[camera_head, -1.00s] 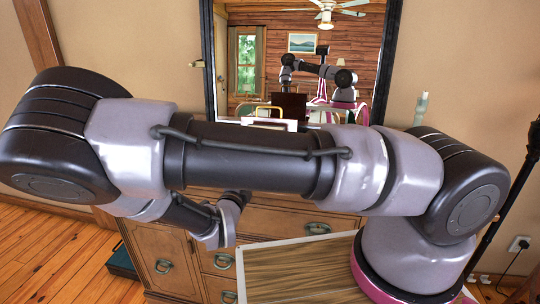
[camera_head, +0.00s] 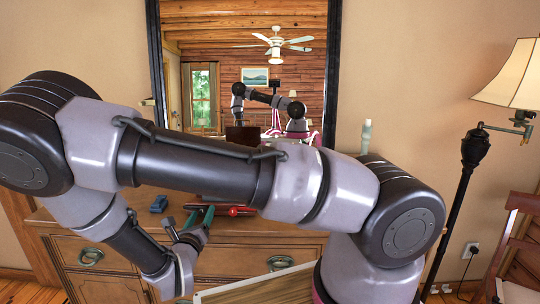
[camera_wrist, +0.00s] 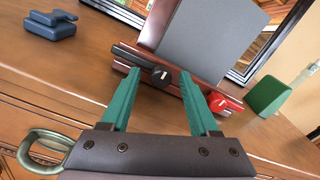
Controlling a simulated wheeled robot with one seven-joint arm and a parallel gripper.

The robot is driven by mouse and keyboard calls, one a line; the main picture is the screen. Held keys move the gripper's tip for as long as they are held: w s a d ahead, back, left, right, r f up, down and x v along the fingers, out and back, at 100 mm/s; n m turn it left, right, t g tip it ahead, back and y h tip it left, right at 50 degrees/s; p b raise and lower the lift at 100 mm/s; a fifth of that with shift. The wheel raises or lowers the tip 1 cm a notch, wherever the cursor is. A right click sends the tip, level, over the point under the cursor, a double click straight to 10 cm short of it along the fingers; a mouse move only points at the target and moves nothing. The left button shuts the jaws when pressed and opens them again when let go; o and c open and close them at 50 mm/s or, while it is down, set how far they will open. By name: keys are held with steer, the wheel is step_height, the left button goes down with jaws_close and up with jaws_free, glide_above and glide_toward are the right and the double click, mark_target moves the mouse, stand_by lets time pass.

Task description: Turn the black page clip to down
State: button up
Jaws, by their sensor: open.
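The black page clip (camera_wrist: 160,76) is on the front ledge of a dark wooden book stand (camera_wrist: 185,68) in the wrist view. Its round knob has a pale mark, and its black arm points to the upper left. A red clip (camera_wrist: 220,102) sits to its right; red also shows in the head view (camera_head: 240,211). My gripper (camera_wrist: 160,78) is open, with green fingers apart and nothing between them that I can see held. In the picture the black knob lies between the fingertips; I cannot tell if they touch it. The head view shows my gripper (camera_head: 190,212) above the dresser.
The stand, with a grey panel (camera_wrist: 210,40), is on a wooden dresser (camera_head: 110,235) before a framed mirror. A blue block-like object (camera_wrist: 50,24) lies left, and a green object (camera_wrist: 267,93) stands right. A floor lamp (camera_head: 475,150) is at right. Dresser top at left is mostly clear.

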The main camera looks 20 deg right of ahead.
steer(key=shift+d+m, duration=0.1)
steer(key=shift+m, duration=0.8)
steer(key=v, duration=1.1)
steer(key=s+d+r+m+g+y, duration=0.2)
steer(key=d+r+m+g, duration=1.4)
steer(key=m, duration=1.2)
steer(key=shift+d+r+g+y, duration=0.4)
steer(key=shift+d+r, duration=2)
steer(key=shift+r, duration=0.35)
steer(key=s+d+r+m+t+y, duration=0.1)
steer(key=r+m+t+y, duration=0.1)
steer(key=r+m, duration=0.3)
steer(key=s+d+r+m+t+y, duration=0.2)
steer(key=r+m+t, duration=0.3)
steer(key=r, duration=0.5)
steer(key=shift+s+d+m+y, duration=0.3)
steer(key=shift+m+y, duration=0.1)
steer(key=shift+y, duration=0.3)
